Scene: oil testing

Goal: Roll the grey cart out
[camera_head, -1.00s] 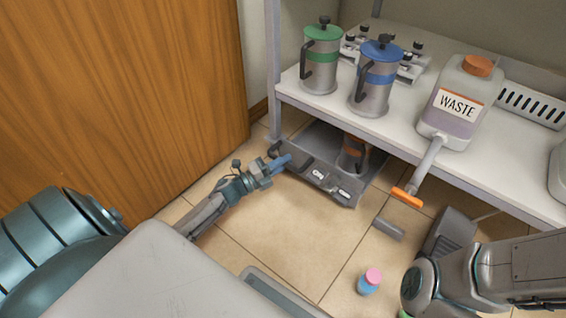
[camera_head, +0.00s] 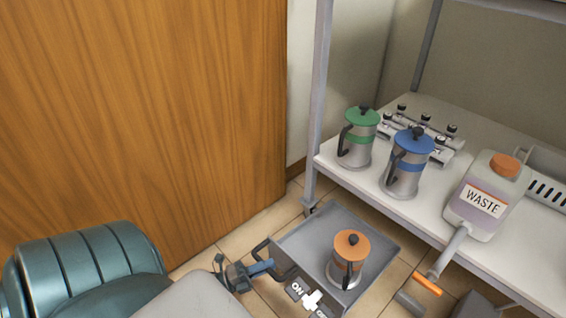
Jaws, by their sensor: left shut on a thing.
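The grey cart (camera_head: 372,225) is a low flat platform on the floor, partly out from under the shelf. A metal pot with an orange lid (camera_head: 349,257) stands upright on it. The cart's front has a panel with ON and other labels, and a dark handle at its left end. My left gripper (camera_head: 264,266) is at that left end, shut on the cart's handle. The right gripper is not in the picture.
The shelf (camera_head: 335,168) holds a green-lidded pot (camera_head: 358,139), a blue-lidded pot (camera_head: 406,166), a rack of small bottles (camera_head: 432,148) and a WASTE jug (camera_head: 487,197). An orange-and-grey handled tool (camera_head: 427,285) is right of the cart. A wooden door (camera_head: 150,110) stands left.

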